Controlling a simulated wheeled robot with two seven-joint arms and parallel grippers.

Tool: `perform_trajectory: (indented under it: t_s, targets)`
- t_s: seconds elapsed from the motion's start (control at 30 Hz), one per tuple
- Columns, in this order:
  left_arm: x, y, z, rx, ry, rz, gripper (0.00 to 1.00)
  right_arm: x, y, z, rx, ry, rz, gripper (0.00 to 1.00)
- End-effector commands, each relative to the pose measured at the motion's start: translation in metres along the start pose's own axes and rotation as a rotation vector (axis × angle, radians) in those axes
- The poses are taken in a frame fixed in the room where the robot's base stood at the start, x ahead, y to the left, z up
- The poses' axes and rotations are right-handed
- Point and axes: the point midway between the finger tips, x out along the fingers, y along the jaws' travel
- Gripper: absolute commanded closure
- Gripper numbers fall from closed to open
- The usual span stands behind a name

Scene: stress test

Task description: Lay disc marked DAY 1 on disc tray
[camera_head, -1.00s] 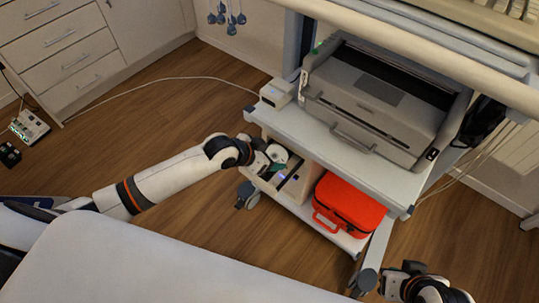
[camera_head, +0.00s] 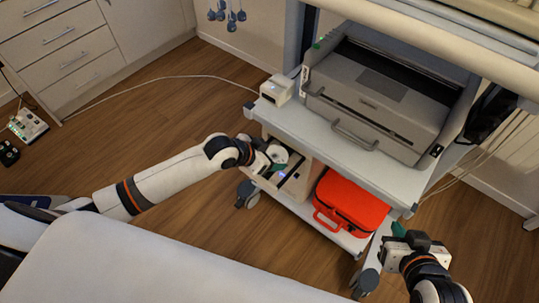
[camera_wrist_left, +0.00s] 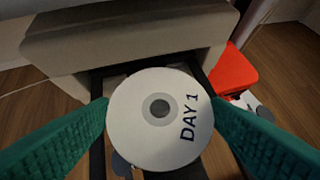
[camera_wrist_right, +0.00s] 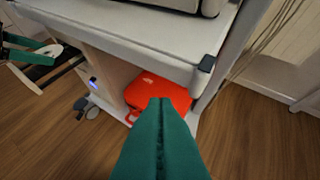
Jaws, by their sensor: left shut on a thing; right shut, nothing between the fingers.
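The white disc (camera_wrist_left: 140,125) marked DAY 1 is between the green fingertips of my left gripper (camera_wrist_left: 160,103), which is shut on its edges. The lettering faces the left wrist camera. In the head view the disc (camera_head: 277,154) is over the black-framed disc tray (camera_head: 293,167) at the cart's lower left. The tray's dark rails (camera_wrist_left: 96,84) show behind the disc; the disc hides much of the tray, and I cannot tell whether they touch. My right gripper (camera_wrist_right: 158,102) is shut and empty, in front of the cart's right side.
A red case (camera_head: 352,200) sits on the lower shelf, right of the beige unit with the tray. A grey printer (camera_head: 375,95) and a small white box (camera_head: 276,90) stand on the upper shelf (camera_head: 330,140), which overhangs.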

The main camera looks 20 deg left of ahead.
Motion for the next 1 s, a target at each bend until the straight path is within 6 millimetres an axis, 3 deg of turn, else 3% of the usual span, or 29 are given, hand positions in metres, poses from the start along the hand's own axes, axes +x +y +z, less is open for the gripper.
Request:
perform_trajectory:
  t_s: [0.6, 1.0]
  targets:
    - [0.007, 0.000, -0.007, 0.000, 0.000, 0.000, 0.41, 0.004, 0.007, 0.045, -0.002, -0.265, 0.016, 1.00]
    - [0.008, 0.000, -0.008, 0.000, 0.000, 0.000, 0.41, 0.003, 0.008, 0.054, -0.002, -0.318, 0.019, 1.00]
